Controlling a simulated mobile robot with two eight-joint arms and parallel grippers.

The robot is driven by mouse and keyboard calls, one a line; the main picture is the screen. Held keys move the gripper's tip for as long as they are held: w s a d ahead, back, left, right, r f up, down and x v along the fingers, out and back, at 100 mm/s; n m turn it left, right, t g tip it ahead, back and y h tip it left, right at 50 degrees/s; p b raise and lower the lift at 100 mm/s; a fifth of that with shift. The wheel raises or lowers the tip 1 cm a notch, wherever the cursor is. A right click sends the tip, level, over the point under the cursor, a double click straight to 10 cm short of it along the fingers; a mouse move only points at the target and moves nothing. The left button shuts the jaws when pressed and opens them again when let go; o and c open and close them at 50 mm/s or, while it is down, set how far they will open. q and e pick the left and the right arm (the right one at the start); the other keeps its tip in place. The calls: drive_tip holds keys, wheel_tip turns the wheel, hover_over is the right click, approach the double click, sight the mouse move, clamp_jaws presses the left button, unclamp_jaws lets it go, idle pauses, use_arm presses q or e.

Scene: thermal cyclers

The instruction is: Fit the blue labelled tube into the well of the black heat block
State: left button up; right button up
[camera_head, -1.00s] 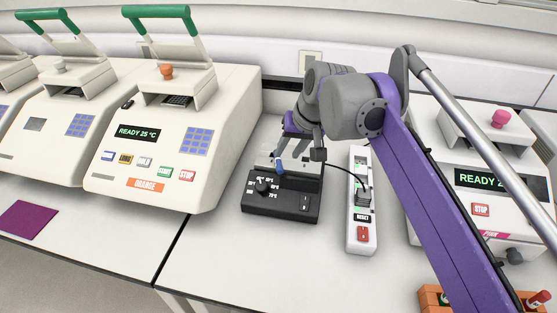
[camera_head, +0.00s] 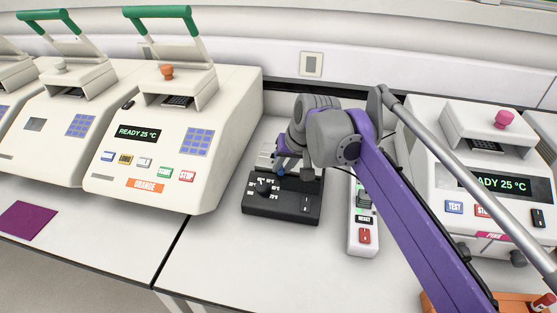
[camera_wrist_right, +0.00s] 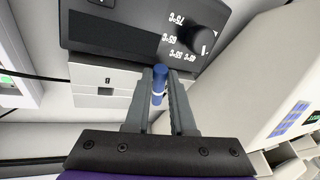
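The black heat block (camera_head: 255,205) stands on the bench left of the power strip, with a dial and white temperature marks on its front panel. In the right wrist view its black panel (camera_wrist_right: 120,38) is at the top, with a pale grey block top (camera_wrist_right: 103,88) that has small dark openings. My right gripper (camera_head: 284,168) is over the back part of the heat block. In the right wrist view the gripper (camera_wrist_right: 160,82) is shut on the blue tube (camera_wrist_right: 159,86), which sits between the fingertips. The tube's lower end and the well under it are hidden. My left gripper is not in view.
The orange-labelled cycler (camera_head: 150,150) is at left, the pink-labelled one (camera_head: 480,170) at right. The bench front (camera_head: 250,255) is clear.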

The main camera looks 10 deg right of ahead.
clamp_jaws()
drive_tip(key=shift+r, duration=0.1)
wheel_tip(320, 180, up, 10)
drive_tip(key=p, duration=0.1)
drive_tip(key=shift+p, duration=0.3)
wheel_tip(320, 180, down, 6)
drive_tip(key=shift+r+b, duration=0.15)
drive_tip(key=shift+b, duration=0.35)
wheel_tip(320, 180, down, 4)
